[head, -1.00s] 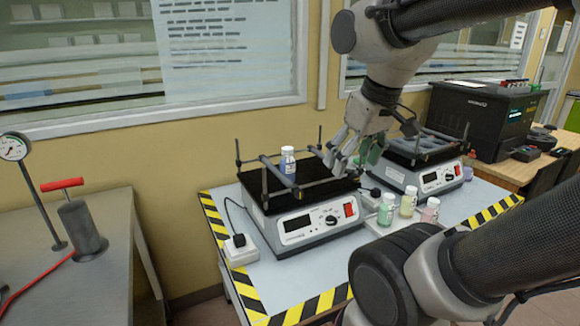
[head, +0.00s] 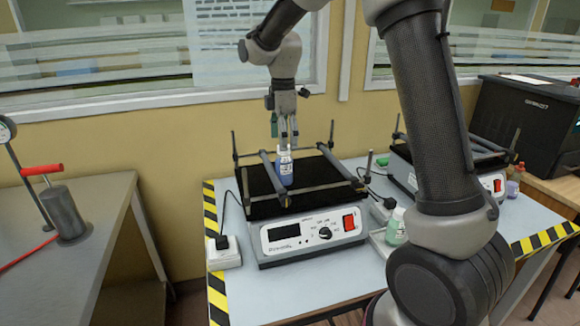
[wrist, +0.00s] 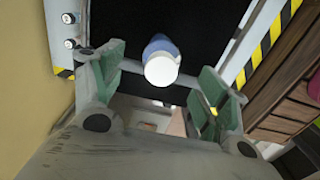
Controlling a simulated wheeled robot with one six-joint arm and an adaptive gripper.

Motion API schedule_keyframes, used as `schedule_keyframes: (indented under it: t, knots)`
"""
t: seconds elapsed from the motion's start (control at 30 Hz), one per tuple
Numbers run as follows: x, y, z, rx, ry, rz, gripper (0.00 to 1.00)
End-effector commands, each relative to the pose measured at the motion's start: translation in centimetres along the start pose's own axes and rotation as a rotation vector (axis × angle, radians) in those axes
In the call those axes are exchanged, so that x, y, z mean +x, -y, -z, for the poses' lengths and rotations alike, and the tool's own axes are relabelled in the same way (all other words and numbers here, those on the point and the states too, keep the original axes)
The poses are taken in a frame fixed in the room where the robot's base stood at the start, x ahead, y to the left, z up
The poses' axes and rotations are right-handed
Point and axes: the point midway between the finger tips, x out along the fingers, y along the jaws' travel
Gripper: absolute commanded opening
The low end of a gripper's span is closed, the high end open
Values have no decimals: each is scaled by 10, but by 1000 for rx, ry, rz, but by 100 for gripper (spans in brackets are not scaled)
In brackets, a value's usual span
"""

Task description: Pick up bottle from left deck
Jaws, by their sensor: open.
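The bottle (head: 285,168) has a white cap, a white label and blue contents. It stands upright on the black deck (head: 320,172) of the left shaker, between its two grey bars. My gripper (head: 285,138) is open just above and around the bottle's cap in the head view; I cannot tell whether a finger touches it. In the wrist view the bottle (wrist: 160,62) shows white cap first, between and a little beyond the green-padded fingers of my gripper (wrist: 160,85). Nothing is held.
The shaker's corner posts (head: 235,150) and bars (head: 275,178) stand close around the bottle. A second shaker (head: 490,160) is at the right, partly hidden by my arm. A grey bench (head: 100,230) is at the left.

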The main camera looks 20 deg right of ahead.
Motion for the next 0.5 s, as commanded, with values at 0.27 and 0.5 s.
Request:
schedule_keyframes:
  t: [0.27,0.5]
  knots:
    - [39,2,0,3,1,5,75]
    - [67,2,0,4,0,1,75]
